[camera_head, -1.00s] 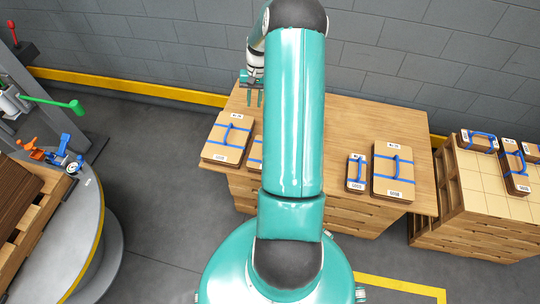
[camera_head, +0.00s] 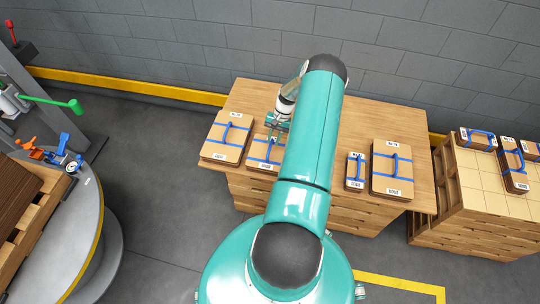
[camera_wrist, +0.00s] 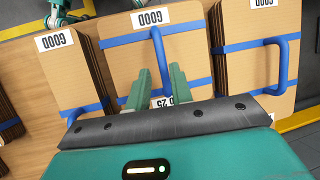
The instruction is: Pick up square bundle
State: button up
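The square bundle looks to be the middle stack of brown cardboard blanks (camera_head: 259,157) with blue straps and a blue handle, lying on the wooden table (camera_head: 252,100). It also fills the middle of the wrist view (camera_wrist: 120,70), with a white label at its edge. My gripper (camera_head: 272,130) is above its back part. In the wrist view my gripper (camera_wrist: 160,72) has its two green fingers apart, with the blue handle (camera_wrist: 158,45) showing in line with the gap between them. I cannot tell whether they touch the handle. My arm hides the bundle's right side in the head view.
A larger bundle (camera_head: 222,143) lies close on the left; a narrow bundle (camera_head: 356,178) and a large one (camera_head: 392,178) lie to the right. A pallet stack (camera_head: 480,185) with more bundles stands at far right. The table's back is clear.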

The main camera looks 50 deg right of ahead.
aim_at(270, 146)
jog(key=x, duration=0.5)
jog(key=shift+w+a+f, duration=0.1)
jog(key=shift+w+f, duration=0.05)
jog(key=shift+w, duration=0.05)
grip_shut()
